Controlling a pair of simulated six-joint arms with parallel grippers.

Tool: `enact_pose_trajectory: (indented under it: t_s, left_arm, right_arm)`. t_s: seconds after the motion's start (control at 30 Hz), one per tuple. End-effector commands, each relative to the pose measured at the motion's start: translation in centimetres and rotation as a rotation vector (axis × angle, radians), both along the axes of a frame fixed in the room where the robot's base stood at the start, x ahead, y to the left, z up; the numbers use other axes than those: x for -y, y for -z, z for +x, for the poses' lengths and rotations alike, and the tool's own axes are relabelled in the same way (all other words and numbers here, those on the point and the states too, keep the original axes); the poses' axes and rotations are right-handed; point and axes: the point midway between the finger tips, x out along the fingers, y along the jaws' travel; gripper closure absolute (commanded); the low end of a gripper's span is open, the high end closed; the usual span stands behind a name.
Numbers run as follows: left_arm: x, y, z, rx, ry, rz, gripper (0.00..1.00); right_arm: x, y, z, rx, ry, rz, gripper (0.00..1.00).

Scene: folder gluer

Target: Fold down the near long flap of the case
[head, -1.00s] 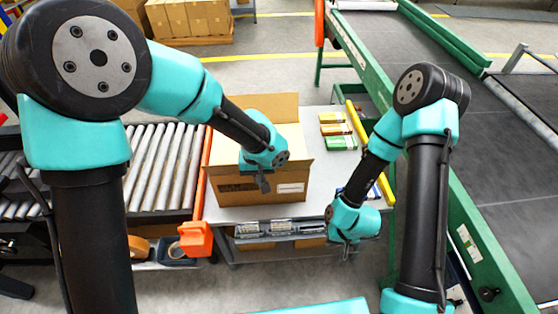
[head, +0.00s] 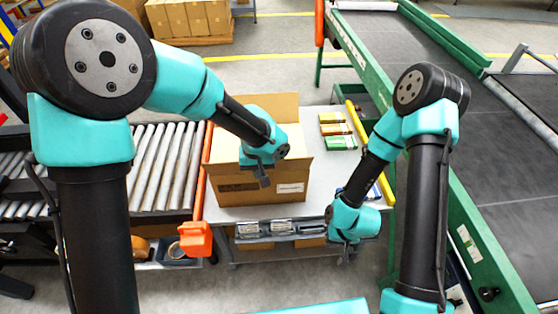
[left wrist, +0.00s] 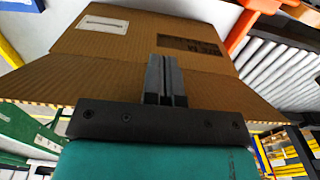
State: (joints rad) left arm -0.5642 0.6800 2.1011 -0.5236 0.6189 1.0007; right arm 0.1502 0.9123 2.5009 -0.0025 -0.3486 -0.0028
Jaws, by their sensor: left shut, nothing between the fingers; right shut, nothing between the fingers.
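The open brown cardboard case (head: 232,197) stands on the light table, its printed, labelled face towards me. Its far flap (head: 280,106) stands up. The near long flap (left wrist: 115,72) shows in the left wrist view beyond a crease from the labelled face; its exact angle is unclear. My left gripper (head: 264,182) is at the near side of the case, with shut, empty fingers. In the left wrist view these fingers (left wrist: 166,78) overlap the near flap; I cannot tell whether they touch it. My right gripper (head: 346,254) is shut, low in front of the table's right part.
Several small coloured boxes (head: 338,130) lie right of the case. A roller conveyor (head: 160,165) with an orange rail is on the left, and a dark belt conveyor (head: 420,110) on the right. An orange object (head: 195,239) is at the table's near left. A yellow bar (head: 371,150) runs along the right edge.

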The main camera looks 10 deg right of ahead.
Motion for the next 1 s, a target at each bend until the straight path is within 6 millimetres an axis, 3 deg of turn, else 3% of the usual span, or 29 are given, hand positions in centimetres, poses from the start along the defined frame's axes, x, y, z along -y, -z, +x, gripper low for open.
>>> enact_pose_trajectory:
  t_s: [0.53,1.0]
  left_arm:
    - [0.2,0.1,5.1,0.0,-0.002,-0.001,1.0]
    - [0.2,0.1,5.9,-0.001,0.0,0.0,1.0]
  right_arm:
    - [0.0,0.0,0.0,0.0,0.0,0.0,1.0]
    - [0.0,0.0,0.0,0.0,0.0,0.0,1.0]
